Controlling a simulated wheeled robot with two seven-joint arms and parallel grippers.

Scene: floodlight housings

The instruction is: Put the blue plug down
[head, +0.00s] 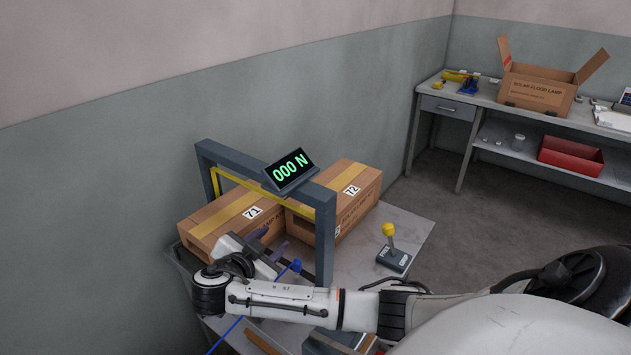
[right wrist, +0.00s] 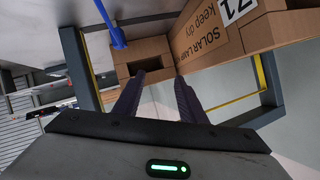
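The blue plug (head: 295,265) with its blue cable shows just beyond my right forearm, near the foot of the grey frame's near post. My right gripper (head: 279,248) is by the frame, beside the cardboard boxes. Its two purple fingers (right wrist: 158,78) stand apart with nothing between them. My forearm hides part of the cable. My left gripper is not in view.
The grey frame (head: 214,180) carries a display (head: 290,171) reading 000 N. Taped boxes Z1 (head: 238,218) and T2 (head: 351,195) stand at it. A yellow-knobbed lever (head: 390,240) is to the right on the table (head: 408,222). A back bench (head: 480,100) holds an open carton (head: 540,88).

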